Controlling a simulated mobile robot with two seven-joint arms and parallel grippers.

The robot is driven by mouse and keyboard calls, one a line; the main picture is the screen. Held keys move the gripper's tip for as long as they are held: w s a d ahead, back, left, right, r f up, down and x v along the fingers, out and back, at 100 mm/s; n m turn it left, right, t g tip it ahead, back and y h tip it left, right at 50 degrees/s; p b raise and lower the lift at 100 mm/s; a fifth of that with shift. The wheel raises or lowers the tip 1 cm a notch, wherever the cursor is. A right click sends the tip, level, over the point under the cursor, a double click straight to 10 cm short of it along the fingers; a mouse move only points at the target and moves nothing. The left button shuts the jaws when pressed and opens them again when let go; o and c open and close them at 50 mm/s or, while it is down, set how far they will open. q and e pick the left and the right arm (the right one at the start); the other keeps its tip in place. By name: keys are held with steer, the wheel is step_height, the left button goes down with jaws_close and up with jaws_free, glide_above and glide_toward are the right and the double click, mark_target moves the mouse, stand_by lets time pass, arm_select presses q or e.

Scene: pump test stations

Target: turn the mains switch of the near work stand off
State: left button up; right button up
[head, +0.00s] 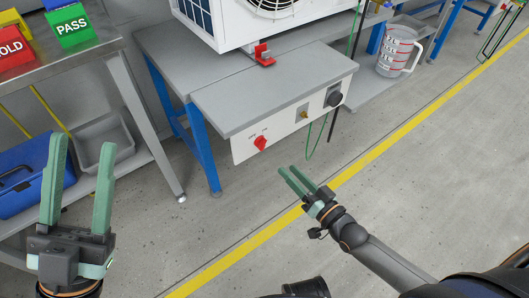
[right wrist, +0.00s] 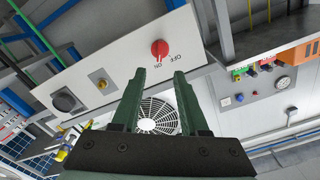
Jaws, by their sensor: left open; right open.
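The near work stand (head: 245,99) has a grey top, blue legs and a white front panel. Its mains switch (head: 260,143) is a red knob at the left end of that panel. In the right wrist view the red switch (right wrist: 159,48) sits between the printed words OFF and ON, just beyond my fingertips; its exact setting is hard to tell. My right gripper (head: 290,178) is open and empty, below and right of the switch, apart from it. It also shows in the right wrist view (right wrist: 158,78). My left gripper (head: 82,155) is open and empty at the left.
The panel also carries a small brass fitting (head: 303,112) and a black knob (head: 334,99). A red clamp (head: 264,55) and a white fan unit (head: 280,22) are on the stand. A steel table (head: 60,57) is at left. Floor before the stand is clear.

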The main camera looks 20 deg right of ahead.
mark_target(265, 146)
steer(key=b+x, duration=0.3)
steer(key=x, duration=0.7)
steer(key=shift+f, duration=0.1)
jaws_close()
